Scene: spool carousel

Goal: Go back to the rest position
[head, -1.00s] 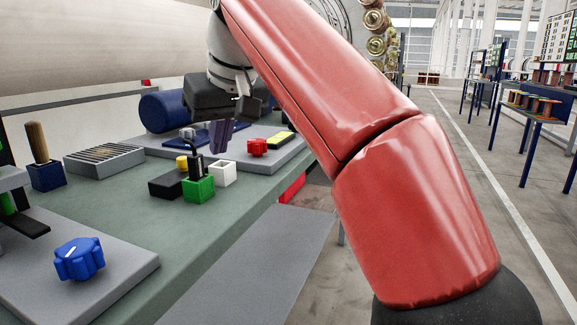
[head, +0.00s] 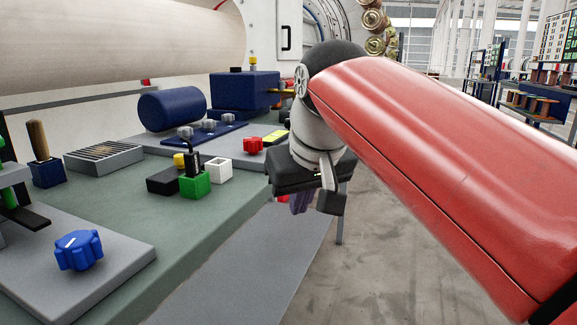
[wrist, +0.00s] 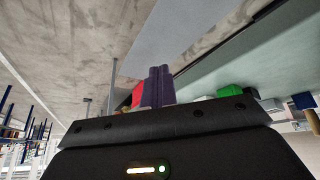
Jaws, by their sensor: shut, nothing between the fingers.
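My gripper (head: 300,202) hangs at the right edge of the green workbench (head: 215,215) in the head view, over the grey lower surface and floor. Its purple fingers are together and empty, partly hidden behind the dark gripper body. In the wrist view the shut fingers (wrist: 157,87) show in the middle, with nothing between them. My red arm reaches in from the right of the head view.
On the bench stand a green block (head: 195,185), a white block (head: 218,169), a red knob (head: 253,145) and a blue knob (head: 78,250). A grey slotted box (head: 104,158) is at the left. Open floor (head: 400,220) lies to the right.

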